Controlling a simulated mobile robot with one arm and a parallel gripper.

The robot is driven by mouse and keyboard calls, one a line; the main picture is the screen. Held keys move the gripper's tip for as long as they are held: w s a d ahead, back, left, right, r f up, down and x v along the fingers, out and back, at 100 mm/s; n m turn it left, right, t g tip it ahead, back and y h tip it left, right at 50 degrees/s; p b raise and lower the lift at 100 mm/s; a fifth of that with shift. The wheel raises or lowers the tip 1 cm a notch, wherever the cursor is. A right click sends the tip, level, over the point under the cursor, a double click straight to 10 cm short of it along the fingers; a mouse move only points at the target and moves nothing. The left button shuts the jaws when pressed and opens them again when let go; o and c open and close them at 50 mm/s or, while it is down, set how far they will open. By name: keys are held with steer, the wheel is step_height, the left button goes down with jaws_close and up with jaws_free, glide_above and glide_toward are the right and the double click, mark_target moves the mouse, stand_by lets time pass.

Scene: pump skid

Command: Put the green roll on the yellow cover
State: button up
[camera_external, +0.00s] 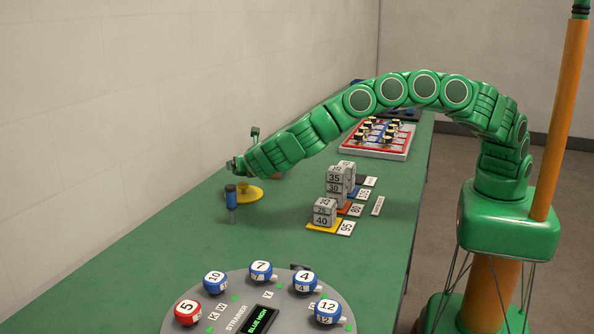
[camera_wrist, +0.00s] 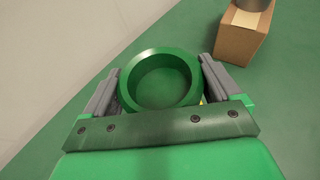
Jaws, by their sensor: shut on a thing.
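The green roll (camera_wrist: 128,80) is a ring with a hollow middle, held between the two grey fingers of my gripper (camera_wrist: 160,86) in the wrist view. In the outside view my gripper (camera_external: 239,162) is above the table by the left wall, and the roll is hard to make out against the green arm. The yellow cover (camera_external: 252,196) is a flat round disc with a raised middle, lying on the table just below my gripper. Only a sliver of yellow shows by the right finger in the wrist view; the roll and gripper hide the rest.
A blue-and-grey upright cylinder (camera_external: 231,196) stands close to the cover's left edge. A cardboard box (camera_wrist: 241,37) with a grey round thing on top stands nearby. Stacked grey weights (camera_external: 324,214) and a round panel with numbered knobs (camera_external: 236,309) are nearer the camera.

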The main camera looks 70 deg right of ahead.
mark_target(243, 183)
steer(key=shift+w+f, duration=0.2)
steer(key=shift+w+f, duration=0.25)
steer(key=shift+f, duration=0.2)
steer(key=shift+a+f, duration=0.1)
steer(key=shift+f, duration=1.2)
steer(key=shift+f, duration=0.1)
steer(key=o, duration=0.8)
steer(key=shift+s+a+r, duration=0.2)
steer(key=shift+s, duration=0.05)
steer(key=v, duration=1.1)
steer(key=shift+s+a+r, duration=0.1)
steer(key=shift+s, duration=0.05)
